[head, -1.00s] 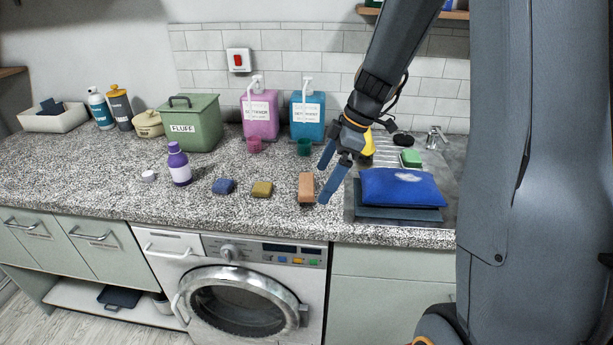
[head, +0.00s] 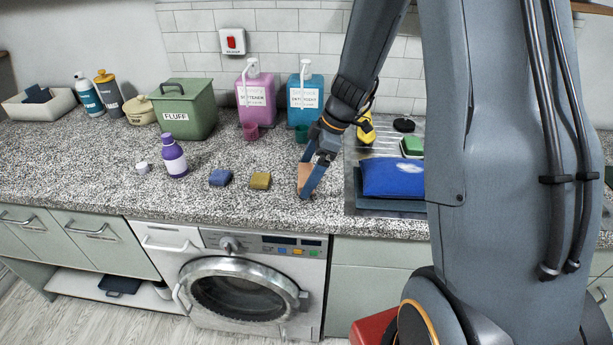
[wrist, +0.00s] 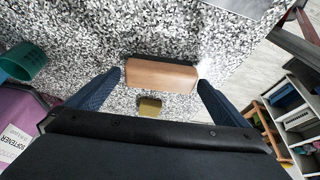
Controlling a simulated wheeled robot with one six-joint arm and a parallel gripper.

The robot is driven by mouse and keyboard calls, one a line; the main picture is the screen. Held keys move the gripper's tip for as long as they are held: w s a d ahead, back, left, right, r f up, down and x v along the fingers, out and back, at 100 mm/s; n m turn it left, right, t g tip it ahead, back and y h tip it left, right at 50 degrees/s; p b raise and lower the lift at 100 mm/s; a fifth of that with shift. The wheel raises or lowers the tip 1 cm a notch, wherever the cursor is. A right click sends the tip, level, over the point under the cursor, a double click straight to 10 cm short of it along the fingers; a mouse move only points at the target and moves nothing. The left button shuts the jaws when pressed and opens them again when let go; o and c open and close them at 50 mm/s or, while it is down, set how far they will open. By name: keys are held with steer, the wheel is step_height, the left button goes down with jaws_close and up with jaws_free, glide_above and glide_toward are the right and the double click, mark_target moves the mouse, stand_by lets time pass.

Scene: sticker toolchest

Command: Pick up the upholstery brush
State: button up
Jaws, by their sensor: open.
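A tan, wood-coloured block, which I take for the upholstery brush (head: 304,174), lies on the speckled counter near its front edge, right of a yellow block (head: 260,180). My gripper (head: 304,181) is over it, pointing down, with its blue fingers apart. In the wrist view the brush (wrist: 160,75) lies across the gap between the fingertips of my gripper (wrist: 158,81), with a finger near each end. I cannot tell whether either finger touches it. The fingers hide part of the brush in the head view.
A blue block (head: 220,178) and a purple bottle (head: 174,160) stand to the left. Pink (head: 256,98) and teal (head: 305,98) pump bottles with cups are behind. A blue bag-like item (head: 393,180) lies by the sink at right. The washing machine (head: 240,290) is below the counter.

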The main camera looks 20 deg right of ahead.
mark_target(306, 174)
steer(key=shift+x, duration=0.8)
steer(key=c, duration=1)
steer(key=shift+r+b, duration=1.3)
steer(key=shift+r, duration=3.75)
